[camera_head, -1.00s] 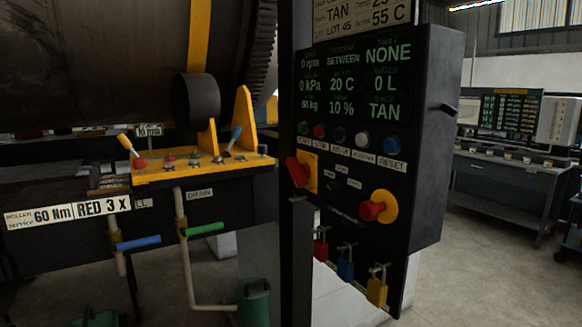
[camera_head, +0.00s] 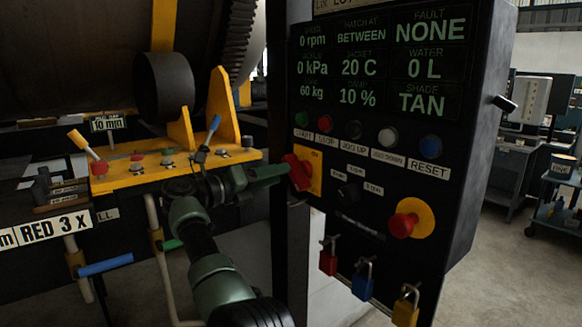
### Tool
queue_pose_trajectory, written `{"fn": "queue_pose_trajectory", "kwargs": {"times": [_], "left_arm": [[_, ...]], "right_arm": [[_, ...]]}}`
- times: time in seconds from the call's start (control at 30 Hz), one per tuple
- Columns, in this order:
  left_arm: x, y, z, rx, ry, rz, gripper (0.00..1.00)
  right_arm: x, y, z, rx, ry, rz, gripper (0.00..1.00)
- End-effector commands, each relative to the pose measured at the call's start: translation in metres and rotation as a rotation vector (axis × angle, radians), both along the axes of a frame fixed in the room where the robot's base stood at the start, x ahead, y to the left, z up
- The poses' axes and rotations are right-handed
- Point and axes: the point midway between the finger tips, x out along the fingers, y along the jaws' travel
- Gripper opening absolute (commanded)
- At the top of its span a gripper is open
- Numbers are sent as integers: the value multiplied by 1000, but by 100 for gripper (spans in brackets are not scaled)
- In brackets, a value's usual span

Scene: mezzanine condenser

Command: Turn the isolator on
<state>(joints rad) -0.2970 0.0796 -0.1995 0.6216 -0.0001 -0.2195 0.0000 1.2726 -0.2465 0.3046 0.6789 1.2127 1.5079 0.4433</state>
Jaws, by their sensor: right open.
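The isolator is a red rotary handle (camera_head: 297,172) on a yellow plate at the left edge of the dark control panel (camera_head: 371,220). Its handle looks tilted, with the upper end to the left. My right gripper (camera_head: 277,174) comes up from the bottom on a green and black arm and points right at the handle. Its fingers are open and their tips are at the handle's left side, but I cannot tell whether they touch it. One finger hides most of the other. My left gripper is not in view.
A red knob (camera_head: 403,225) on a yellow disc sits lower right. Red, blue and yellow padlocks (camera_head: 363,284) hang below. A yellow lever bench (camera_head: 140,179) stands left, near my arm.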

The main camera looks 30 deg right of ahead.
Motion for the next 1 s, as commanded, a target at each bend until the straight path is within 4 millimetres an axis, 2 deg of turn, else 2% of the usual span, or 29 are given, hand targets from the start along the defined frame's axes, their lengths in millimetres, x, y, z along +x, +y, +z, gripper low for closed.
{"fn": "queue_pose_trajectory", "kwargs": {"times": [0.03,0.13,0.3,0.53,0.7,0.77,0.87,1.0], "left_arm": [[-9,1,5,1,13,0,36],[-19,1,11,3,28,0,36],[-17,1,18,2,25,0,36],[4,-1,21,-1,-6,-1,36],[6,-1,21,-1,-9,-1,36],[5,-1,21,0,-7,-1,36],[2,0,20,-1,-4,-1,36],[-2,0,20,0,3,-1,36]], "right_arm": [[0,-10,3,-3,1,-3,44],[2,-27,4,-4,2,-1,44],[4,-49,3,-6,4,0,44],[5,-59,1,-5,3,2,44],[5,-59,1,-5,3,2,44],[5,-58,1,-5,3,2,30],[5,-58,1,-5,3,2,2],[5,-58,0,-5,4,2,0]]}}
